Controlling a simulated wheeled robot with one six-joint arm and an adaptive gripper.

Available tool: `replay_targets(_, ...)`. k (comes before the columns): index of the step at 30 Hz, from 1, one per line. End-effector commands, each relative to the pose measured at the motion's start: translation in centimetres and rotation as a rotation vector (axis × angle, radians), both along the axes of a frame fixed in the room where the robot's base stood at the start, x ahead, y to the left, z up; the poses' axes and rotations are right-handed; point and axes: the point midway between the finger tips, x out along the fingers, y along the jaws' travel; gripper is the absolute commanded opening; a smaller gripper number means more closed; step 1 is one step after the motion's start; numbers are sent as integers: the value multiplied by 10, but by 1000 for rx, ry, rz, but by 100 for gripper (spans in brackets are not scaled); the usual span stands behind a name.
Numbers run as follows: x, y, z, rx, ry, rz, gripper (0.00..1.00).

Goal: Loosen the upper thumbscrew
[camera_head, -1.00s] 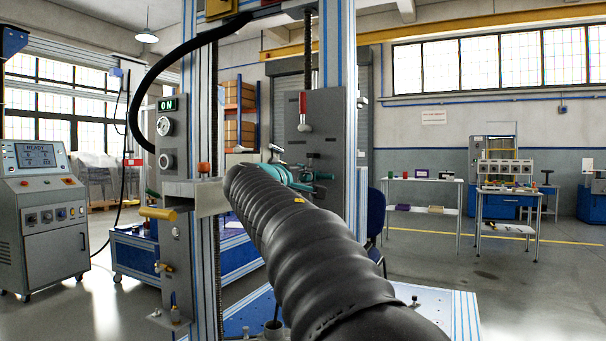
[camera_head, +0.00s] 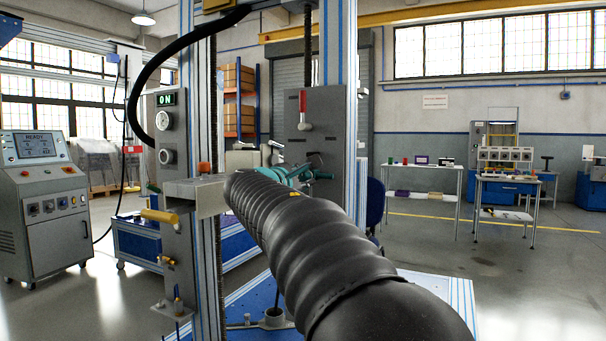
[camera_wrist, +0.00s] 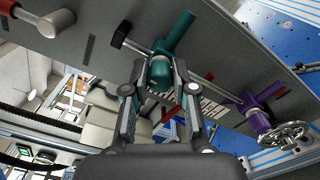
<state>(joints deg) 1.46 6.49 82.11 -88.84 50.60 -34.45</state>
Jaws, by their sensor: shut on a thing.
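In the wrist view a teal thumbscrew (camera_wrist: 160,70), with a teal cylinder rising behind it, sits on a grey plate between my fingers. My gripper (camera_wrist: 160,78) is shut on it, one finger on each side. A thin rod with a black end block (camera_wrist: 121,34) runs past it. A purple fitting (camera_wrist: 258,117) with a metal handwheel (camera_wrist: 282,135) is lower right, apart from my gripper. In the head view my black-sleeved arm hides most of the contact. Some teal parts (camera_head: 316,175) show beyond it, but I cannot tell screw from finger there.
A red-handled lever (camera_head: 303,112) is on the grey plate above. A steel bracket (camera_head: 190,192) with a yellow cylinder (camera_head: 160,216) stands left of my arm, beside a blue-striped column. A control console (camera_head: 45,205) is far left. Open floor and tables (camera_head: 425,169) lie to the right.

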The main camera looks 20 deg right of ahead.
Motion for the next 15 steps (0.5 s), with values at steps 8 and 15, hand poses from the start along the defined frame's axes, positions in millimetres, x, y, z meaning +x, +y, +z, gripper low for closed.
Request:
replay_targets(8,1,1,0,-21,28,2,0)
replay_targets(15,1,1,0,-22,29,2,0)
